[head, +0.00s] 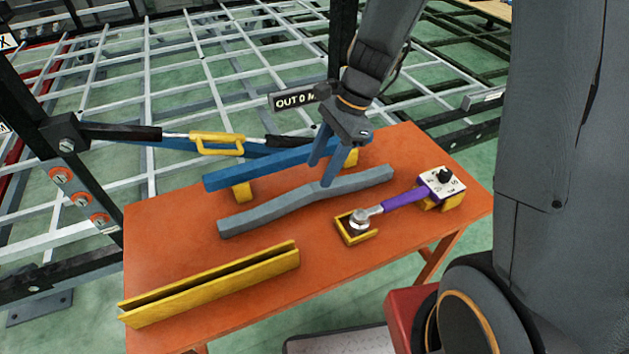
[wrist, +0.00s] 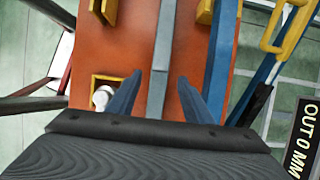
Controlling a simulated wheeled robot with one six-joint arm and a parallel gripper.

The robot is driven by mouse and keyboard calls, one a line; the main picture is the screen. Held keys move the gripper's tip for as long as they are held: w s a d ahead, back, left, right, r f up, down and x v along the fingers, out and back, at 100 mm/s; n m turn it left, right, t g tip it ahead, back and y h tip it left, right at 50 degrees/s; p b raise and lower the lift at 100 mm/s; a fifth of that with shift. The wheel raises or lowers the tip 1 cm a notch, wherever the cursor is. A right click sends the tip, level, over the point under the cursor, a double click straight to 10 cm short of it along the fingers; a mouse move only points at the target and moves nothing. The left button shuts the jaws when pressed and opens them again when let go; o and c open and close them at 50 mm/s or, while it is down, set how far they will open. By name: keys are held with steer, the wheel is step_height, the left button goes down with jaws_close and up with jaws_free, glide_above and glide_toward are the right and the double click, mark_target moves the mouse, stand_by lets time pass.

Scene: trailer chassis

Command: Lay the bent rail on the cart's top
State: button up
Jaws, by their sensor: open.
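The bent rail (head: 290,203) is a grey bar with a kink in it. It appears to lie on the orange top of the cart (head: 165,235), across its middle. My gripper (head: 321,174) points down at the rail, right of its middle, with its blue fingers apart. In the wrist view the rail (wrist: 166,40) runs between the two open fingers (wrist: 160,78), with a gap on each side. I cannot tell exactly how low the fingertips are against the rail.
A blue bar (head: 255,166) on yellow blocks lies behind the rail. A yellow channel (head: 210,285) lies at the front left. A purple-handled wrench (head: 405,198) rests on yellow holders at the right. A strut with a yellow handle (head: 217,143) and a white-barred frame (head: 150,60) stand behind.

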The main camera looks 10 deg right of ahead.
steer(key=s+d+r+n+t+h, duration=0.2)
steer(key=s+d+r+n+h, duration=0.2)
steer(key=s+d+n, duration=0.4)
steer(key=d+n, duration=0.2)
steer(key=n, duration=0.5)
steer(key=shift+s, duration=0.2)
